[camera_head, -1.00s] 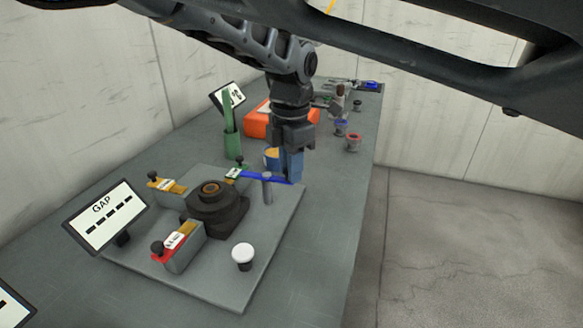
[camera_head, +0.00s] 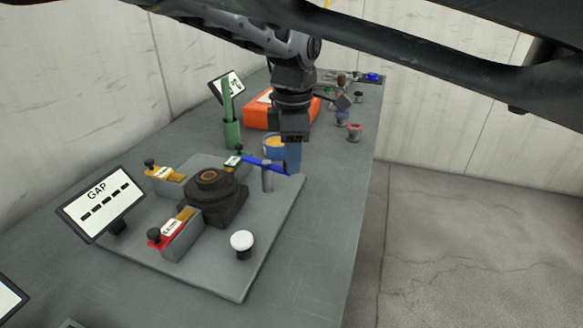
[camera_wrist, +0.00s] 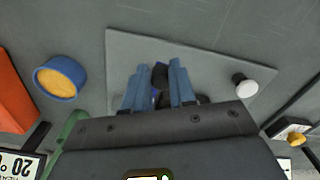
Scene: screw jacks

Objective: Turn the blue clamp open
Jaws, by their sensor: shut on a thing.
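The blue clamp (camera_head: 262,163) is a bar on top of a grey post (camera_head: 267,178) at the back right of the grey base plate (camera_head: 262,235). My gripper (camera_head: 290,160) points down at the bar's right end, its blue fingers shut on it. In the wrist view my gripper (camera_wrist: 158,92) has its two fingers on either side of a small dark part, with a bit of the blue clamp (camera_wrist: 156,98) showing between them. The fingers hide most of the bar there.
On the plate stand a dark round jack (camera_head: 213,195), a red-based block (camera_head: 174,236), a yellow-based block (camera_head: 164,177) and a white-topped knob (camera_head: 242,243). A GAP display (camera_head: 100,203) stands at left. A blue cup (camera_head: 274,147), green holder (camera_head: 232,133) and orange box (camera_head: 270,112) lie behind.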

